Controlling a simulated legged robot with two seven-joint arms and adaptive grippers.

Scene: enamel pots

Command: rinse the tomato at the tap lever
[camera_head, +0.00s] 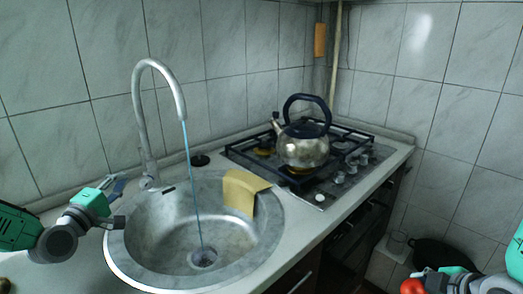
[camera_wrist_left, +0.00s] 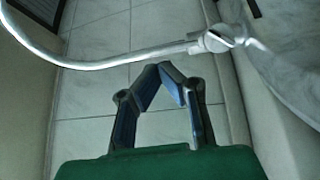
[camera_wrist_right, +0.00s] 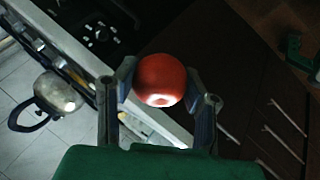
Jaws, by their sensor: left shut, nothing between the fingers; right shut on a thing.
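The red tomato (camera_wrist_right: 160,80) is held between the fingers of my right gripper (camera_wrist_right: 162,85). In the head view the tomato (camera_head: 412,286) is at the bottom right edge, well away from the sink. The tall curved tap (camera_head: 140,110) stands behind the sink, and a thin blue stream of water (camera_head: 192,185) runs from its spout to the drain. My left gripper (camera_head: 122,184) is shut and empty, left of the tap base. In the left wrist view its fingertips (camera_wrist_left: 165,75) meet near the tap base (camera_wrist_left: 215,38). I cannot clearly make out the lever or whether the fingers touch it.
The round metal sink (camera_head: 140,272) is empty apart from a yellow cloth (camera_head: 240,192) over its right rim. A kettle (camera_head: 303,148) stands on the gas hob (camera_head: 345,160) to the right.

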